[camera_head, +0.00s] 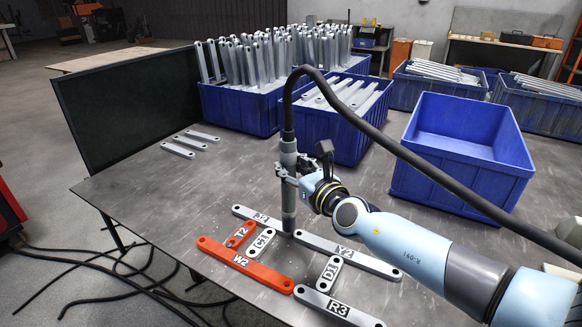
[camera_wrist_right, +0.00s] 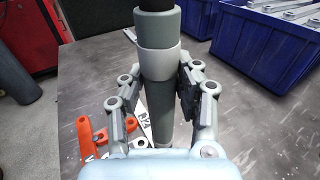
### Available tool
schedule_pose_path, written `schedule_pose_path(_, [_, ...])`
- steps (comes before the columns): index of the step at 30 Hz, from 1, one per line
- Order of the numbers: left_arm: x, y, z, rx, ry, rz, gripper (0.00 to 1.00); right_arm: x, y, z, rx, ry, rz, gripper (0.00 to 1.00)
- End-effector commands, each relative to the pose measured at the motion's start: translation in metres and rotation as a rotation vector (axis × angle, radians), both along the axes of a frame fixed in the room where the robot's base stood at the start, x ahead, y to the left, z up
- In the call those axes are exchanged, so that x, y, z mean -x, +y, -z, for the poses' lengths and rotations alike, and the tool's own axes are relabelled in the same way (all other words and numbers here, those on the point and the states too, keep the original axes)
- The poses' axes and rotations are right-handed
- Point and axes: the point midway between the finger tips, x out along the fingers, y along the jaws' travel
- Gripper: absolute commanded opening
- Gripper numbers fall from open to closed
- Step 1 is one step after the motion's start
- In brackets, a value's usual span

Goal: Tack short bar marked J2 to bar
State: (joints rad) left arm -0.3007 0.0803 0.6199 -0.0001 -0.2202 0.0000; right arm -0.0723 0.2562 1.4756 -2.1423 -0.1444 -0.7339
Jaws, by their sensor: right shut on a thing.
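My right gripper (camera_head: 289,172) is shut on a grey-green cylindrical torch (camera_head: 289,206) with a thick black hose. The torch stands nearly upright, its lower end at a long galvanized bar (camera_head: 248,214) whose label is partly hidden; I cannot tell whether it touches. The wrist view shows both fingers (camera_wrist_right: 158,95) around the torch. Orange bar W2 (camera_head: 225,258) and short orange bar T2 (camera_head: 239,237) lie left, beside short bar C1 or G1 (camera_head: 263,236). Bars Y2 (camera_head: 370,261) and R3 (camera_head: 312,297) lie right, with short bar D1 (camera_head: 323,284) between. My left gripper is out of view.
Several loose bars (camera_head: 190,143) lie at the table's back left, near a dark upright screen (camera_head: 135,105). Blue crates of bars (camera_head: 236,108) (camera_head: 335,138) and an empty blue crate (camera_head: 455,182) stand behind. The table's left front is clear.

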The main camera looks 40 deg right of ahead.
Motion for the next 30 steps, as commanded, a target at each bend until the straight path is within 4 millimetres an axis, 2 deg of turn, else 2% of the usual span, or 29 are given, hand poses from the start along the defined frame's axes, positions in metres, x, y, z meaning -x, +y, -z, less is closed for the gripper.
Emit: schedule_pose_path(30, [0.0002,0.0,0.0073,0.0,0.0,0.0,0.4,0.0,0.0,0.0052,0.0,-0.001,0.0,0.0])
